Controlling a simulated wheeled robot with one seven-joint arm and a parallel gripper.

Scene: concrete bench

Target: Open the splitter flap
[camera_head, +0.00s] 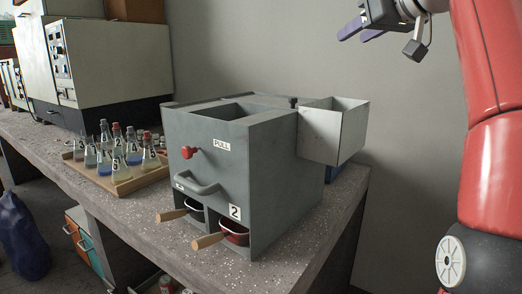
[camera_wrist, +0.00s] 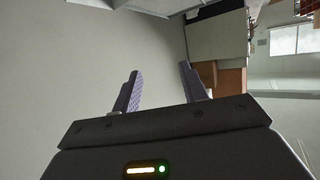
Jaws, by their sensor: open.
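The splitter is a grey box (camera_head: 228,150) standing on the concrete bench in the head view. Its front has a red knob (camera_head: 188,152) beside a PULL label (camera_head: 221,145), and a grey bar handle (camera_head: 197,186) lower down. I cannot tell for certain which part is the flap. Two pans with wooden handles sit in openings at its base, the right one (camera_head: 234,232) under a label 2. My gripper (camera_head: 358,30) is high at the upper right, well apart from the splitter. In the wrist view its purple fingers (camera_wrist: 160,92) are spread and empty.
A light grey open bin (camera_head: 334,132) juts from the splitter's right side. A wooden tray (camera_head: 125,185) of several labelled flasks stands to its left. A large white machine (camera_head: 100,65) is at the back left. The air between my gripper and the splitter looks clear.

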